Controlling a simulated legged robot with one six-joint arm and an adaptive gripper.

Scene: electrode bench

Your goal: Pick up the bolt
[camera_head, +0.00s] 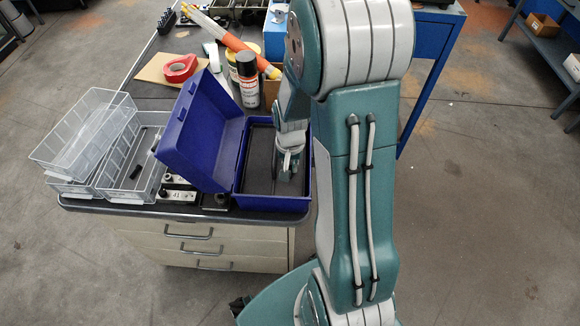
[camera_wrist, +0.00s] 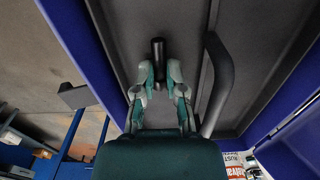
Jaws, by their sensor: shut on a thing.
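My gripper (camera_head: 287,168) is down inside the open blue case (camera_head: 240,172), over its dark lined floor. In the wrist view my gripper (camera_wrist: 161,78) is shut on a dark bolt (camera_wrist: 158,52). The bolt's black cylindrical end sticks out past the fingertips, and its lower part is hidden between the fingers. I cannot tell whether it touches the case floor. In the head view the bolt is too small and covered to make out.
A black curved bar (camera_wrist: 220,85) lies just right of my fingers. The raised blue lid (camera_head: 200,130) stands left of the case. Clear trays (camera_head: 85,130) sit farther left. A spray can (camera_head: 247,82) and red tape (camera_head: 180,68) are behind.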

